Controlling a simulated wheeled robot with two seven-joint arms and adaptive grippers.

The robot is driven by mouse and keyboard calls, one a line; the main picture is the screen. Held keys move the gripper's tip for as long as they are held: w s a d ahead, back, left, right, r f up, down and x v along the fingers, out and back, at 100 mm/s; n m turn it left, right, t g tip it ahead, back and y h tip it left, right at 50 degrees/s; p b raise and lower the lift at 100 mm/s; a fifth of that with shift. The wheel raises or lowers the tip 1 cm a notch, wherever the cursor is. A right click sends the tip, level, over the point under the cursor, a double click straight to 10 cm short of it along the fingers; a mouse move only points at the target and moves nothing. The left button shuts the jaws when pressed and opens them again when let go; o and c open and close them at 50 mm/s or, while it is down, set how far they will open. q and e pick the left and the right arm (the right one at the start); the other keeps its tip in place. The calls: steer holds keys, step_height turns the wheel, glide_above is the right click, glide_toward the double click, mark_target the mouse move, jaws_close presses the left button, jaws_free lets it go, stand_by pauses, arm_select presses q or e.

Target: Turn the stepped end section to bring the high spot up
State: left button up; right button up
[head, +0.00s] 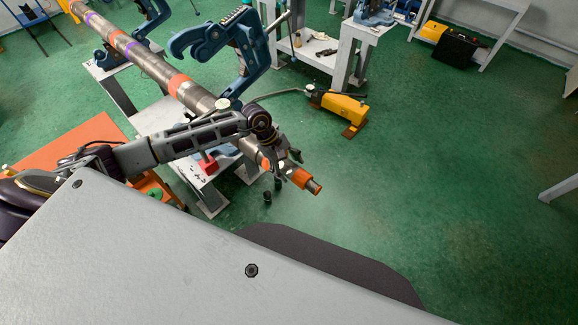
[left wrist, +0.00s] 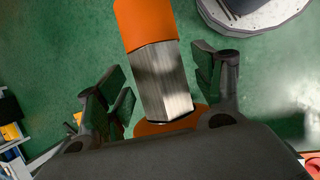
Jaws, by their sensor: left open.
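The long steel pipe (head: 150,65) with orange and purple bands runs from the upper left toward the middle of the head view. Its stepped end section (head: 312,186), with an orange band and narrower tip, sticks out past the bench. My left gripper (head: 284,170) is at this end section, fingers open on either side. In the left wrist view, a bare steel, flat-sided part (left wrist: 162,85) lies between the open fingers, with orange above and below it. Gaps show at both sides. I cannot make out the high spot. My right gripper is not in view.
A blue pipe vise (head: 240,45) stands over the pipe on a pale bench (head: 205,185). A yellow foot pump (head: 342,106) sits on the green floor to the right. An orange surface (head: 75,145) is at the left.

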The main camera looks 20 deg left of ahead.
arm_select(q)
steer(key=shift+d+f, duration=0.2)
steer(key=shift+f, duration=0.2)
steer(key=shift+c, duration=0.3)
steer(key=c, duration=1)
steer(key=shift+o, duration=0.2)
steer(key=shift+w+b, duration=0.1)
steer(key=shift+b, duration=0.2)
